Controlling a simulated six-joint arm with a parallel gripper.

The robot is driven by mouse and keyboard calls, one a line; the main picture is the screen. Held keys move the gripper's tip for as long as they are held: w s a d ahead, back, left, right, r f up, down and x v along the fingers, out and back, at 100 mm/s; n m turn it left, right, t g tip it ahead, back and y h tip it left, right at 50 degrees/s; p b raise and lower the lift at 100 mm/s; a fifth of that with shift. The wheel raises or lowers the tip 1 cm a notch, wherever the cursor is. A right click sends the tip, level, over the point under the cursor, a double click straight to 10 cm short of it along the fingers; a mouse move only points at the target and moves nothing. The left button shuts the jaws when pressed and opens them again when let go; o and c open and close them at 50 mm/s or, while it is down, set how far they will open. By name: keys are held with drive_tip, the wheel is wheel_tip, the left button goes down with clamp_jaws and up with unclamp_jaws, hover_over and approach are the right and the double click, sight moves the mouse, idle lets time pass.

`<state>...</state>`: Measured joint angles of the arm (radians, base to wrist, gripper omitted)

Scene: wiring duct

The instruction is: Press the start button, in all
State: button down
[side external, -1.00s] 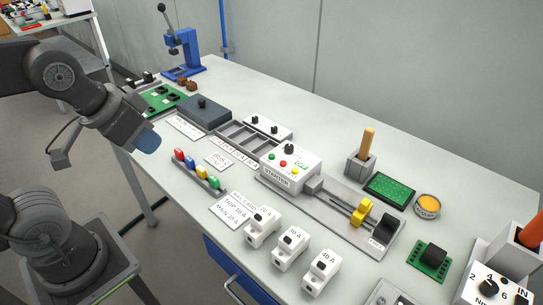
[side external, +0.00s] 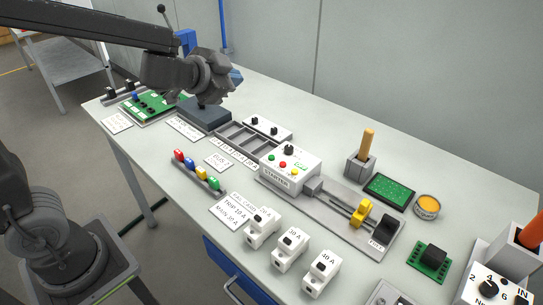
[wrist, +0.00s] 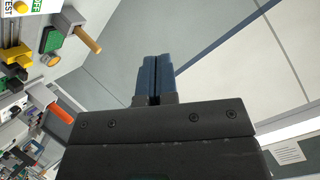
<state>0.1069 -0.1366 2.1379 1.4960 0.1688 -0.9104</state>
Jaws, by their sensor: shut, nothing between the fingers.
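The white starter box (side external: 291,167) stands near the middle of the bench with a STARTER label on its front. Its top has a green button (side external: 271,157), a red button (side external: 283,164), a yellow button (side external: 295,172) and a black knob (side external: 289,149).
A rail with a yellow block (side external: 361,212) runs right of the starter box. A wooden handle (side external: 368,142) stands upright in a grey holder behind. Grey bins (side external: 236,148), coloured pegs (side external: 201,174) and white breakers (side external: 291,248) surround the box. A dark box (side external: 205,117) lies below my gripper.

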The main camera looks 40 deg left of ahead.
drive_tip(key=w+d+f+m+g+h, duration=0.1)
drive_tip(key=w+d+f+m+h, duration=0.3)
drive_tip(key=m+g+h, duration=0.1)
drive_tip(key=m+g, duration=0.2)
drive_tip(key=g, duration=0.1)
hover_over(271, 158)
drive_tip(key=shift+f, duration=2.55)
drive_tip(key=shift+f, duration=4.35)
drive_tip(key=shift+f, duration=0.15)
drive_tip(key=shift+f, duration=0.3)
